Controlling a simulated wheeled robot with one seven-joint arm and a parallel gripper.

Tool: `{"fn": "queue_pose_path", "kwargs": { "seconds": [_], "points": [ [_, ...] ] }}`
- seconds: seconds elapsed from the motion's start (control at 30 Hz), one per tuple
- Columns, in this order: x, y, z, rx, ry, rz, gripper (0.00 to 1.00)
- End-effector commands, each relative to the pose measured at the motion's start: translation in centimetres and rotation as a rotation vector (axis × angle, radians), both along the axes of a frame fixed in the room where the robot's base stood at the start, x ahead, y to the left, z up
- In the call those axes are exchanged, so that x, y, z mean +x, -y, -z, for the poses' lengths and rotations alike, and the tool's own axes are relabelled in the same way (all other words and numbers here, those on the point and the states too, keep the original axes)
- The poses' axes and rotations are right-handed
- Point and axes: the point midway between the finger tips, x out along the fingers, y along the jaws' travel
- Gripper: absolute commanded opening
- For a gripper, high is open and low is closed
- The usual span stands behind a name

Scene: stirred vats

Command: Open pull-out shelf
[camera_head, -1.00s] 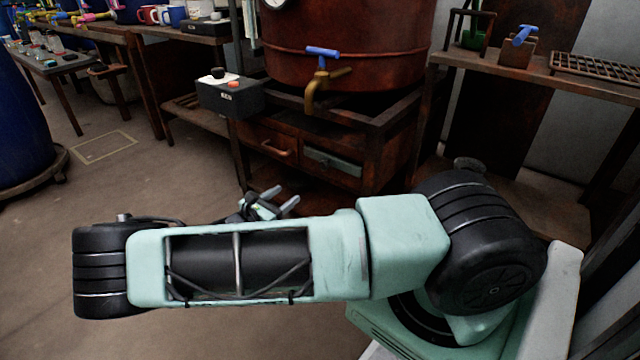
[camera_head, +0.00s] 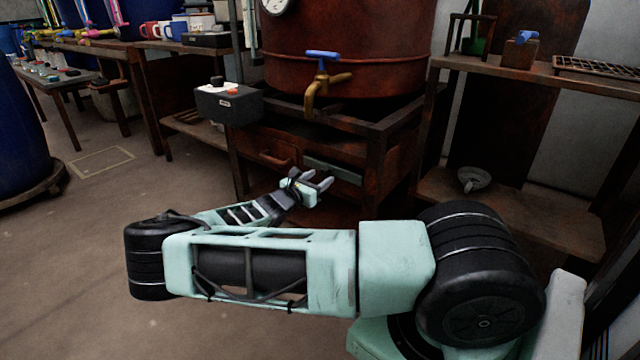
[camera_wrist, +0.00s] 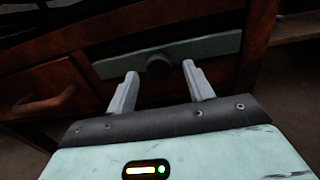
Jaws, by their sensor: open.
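The stand under the rust-red vat holds a grey-green shelf front (camera_head: 334,170), which also shows in the wrist view (camera_wrist: 205,48). In the wrist view a dark round knob (camera_wrist: 158,66) sits at the middle of that front. My gripper (camera_head: 322,180) is just in front of the shelf front. In the wrist view my gripper (camera_wrist: 157,82) has its two fingers apart, one on each side below the knob, with nothing between them. I cannot tell whether a finger touches the front. The shelf looks pushed in.
Left of it is a brown drawer (camera_head: 275,152) with a curved handle (camera_wrist: 45,102). The red vat (camera_head: 350,50) with a blue-handled tap (camera_head: 322,75) stands above. A grey button box (camera_head: 229,104) juts out at left. Open floor (camera_head: 95,205) lies to the left.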

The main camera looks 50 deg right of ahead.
Motion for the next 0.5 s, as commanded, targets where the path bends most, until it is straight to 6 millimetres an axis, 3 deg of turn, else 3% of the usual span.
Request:
{"fn": "queue_pose_path", "kwargs": {
  "seconds": [0.17,0.47,0.5],
  "points": [
    [0.09,1.24,0.05,0.0,0.0,0.0,0.52],
    [0.13,1.36,-0.05,0.001,0.0,-0.001,0.52],
    [0.12,1.35,-0.05,0.001,0.0,-0.001,0.41]
  ]
}}
